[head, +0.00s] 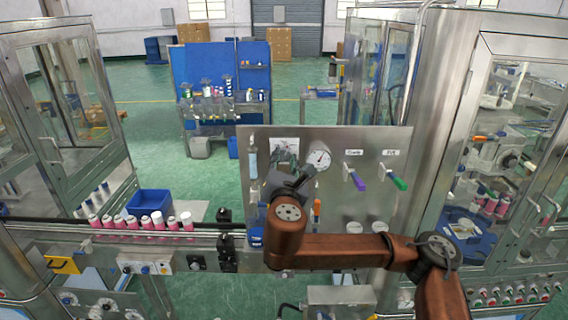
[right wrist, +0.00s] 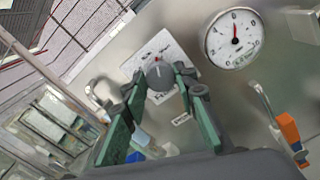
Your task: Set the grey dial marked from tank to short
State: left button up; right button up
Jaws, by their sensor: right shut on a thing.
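The grey dial (right wrist: 157,76) sits on a white label plate (right wrist: 166,50) on the steel panel. A red mark shows at its upper edge; the printing around it is too small to read. My right gripper (right wrist: 158,82) is shut on the dial, with one green-padded finger on each side of it. My left gripper is not in view.
A pressure gauge (head: 319,158) is just right of the dial. An orange-handled valve (right wrist: 288,127), a purple handle (head: 358,181) and a green handle (head: 398,182) stick out farther right. Pink-and-white cans (head: 158,220) stand on the conveyor at left, near a blue bin (head: 150,203).

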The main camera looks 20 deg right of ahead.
jog(key=shift+f+m+b, duration=0.1)
jog(key=shift+m+b, duration=0.5)
jog(key=shift+m, duration=1.3)
jog(key=o, duration=1.2)
jog(key=shift+c, duration=0.2)
jog(key=shift+s, duration=0.25)
jog(key=v, duration=0.7)
jog(key=shift+a, duration=0.1)
